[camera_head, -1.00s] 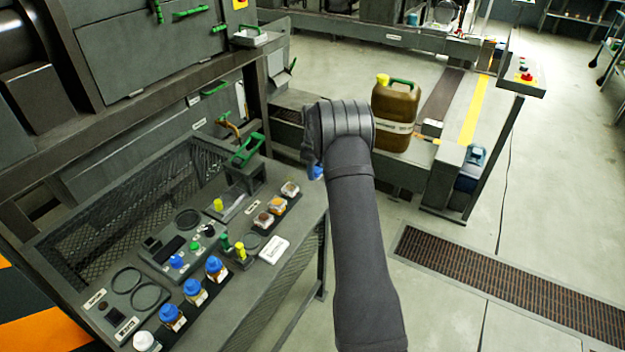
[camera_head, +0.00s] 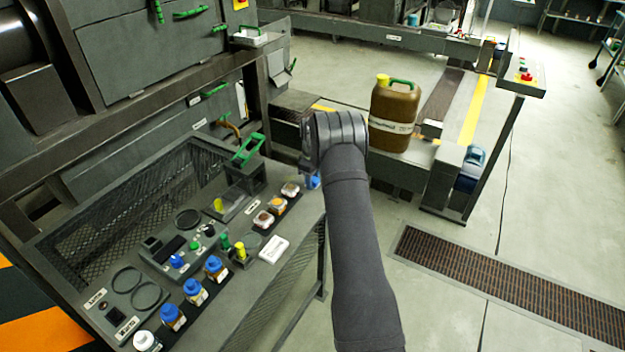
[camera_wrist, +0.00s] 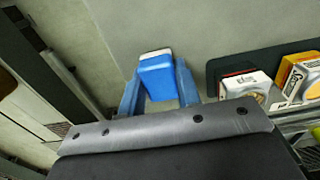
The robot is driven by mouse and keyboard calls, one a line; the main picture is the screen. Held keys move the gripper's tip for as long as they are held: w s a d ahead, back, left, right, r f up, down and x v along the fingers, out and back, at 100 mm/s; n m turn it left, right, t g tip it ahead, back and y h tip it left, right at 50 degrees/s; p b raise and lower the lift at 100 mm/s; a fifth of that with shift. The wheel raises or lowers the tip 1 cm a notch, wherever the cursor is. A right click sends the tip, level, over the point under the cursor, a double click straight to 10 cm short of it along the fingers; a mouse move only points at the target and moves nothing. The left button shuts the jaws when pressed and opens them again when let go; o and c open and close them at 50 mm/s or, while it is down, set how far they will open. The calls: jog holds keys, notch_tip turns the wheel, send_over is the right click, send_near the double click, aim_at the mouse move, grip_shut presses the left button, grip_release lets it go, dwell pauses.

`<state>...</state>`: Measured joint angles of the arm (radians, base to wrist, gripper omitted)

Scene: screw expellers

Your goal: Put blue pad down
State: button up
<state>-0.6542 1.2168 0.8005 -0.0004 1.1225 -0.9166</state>
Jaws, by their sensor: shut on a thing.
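The blue pad (camera_wrist: 157,77) is a small blue block with a whitish edge. In the wrist view it sits between the two blue fingers of my gripper (camera_wrist: 160,92), which is shut on it. In the head view my gripper (camera_head: 312,180) shows only as a bit of blue at the far right end of the workbench (camera_head: 262,303), mostly hidden by my own wrist. In the wrist view a grey surface lies behind the pad. I cannot tell whether the pad touches it.
Small labelled boxes (camera_head: 263,219) stand in a dark tray right beside my gripper. A white labelled block (camera_head: 274,249), blue-capped bottles (camera_head: 193,291) and a green-handled holder (camera_head: 247,150) are also on the bench. A brown canister (camera_head: 394,115) stands behind my wrist.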

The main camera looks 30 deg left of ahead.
jog(key=shift+s+d+f, duration=0.1)
jog(key=shift+f, duration=0.45)
jog(key=o, duration=1)
jog(key=shift+f, duration=0.15)
jog(key=shift+s, duration=0.15)
notch_tip(320, 180, up, 14)
jog(key=shift+w+f, duration=0.15)
jog(key=shift+w, duration=0.1)
notch_tip(320, 180, down, 11)
jog(key=shift+f, duration=0.15)
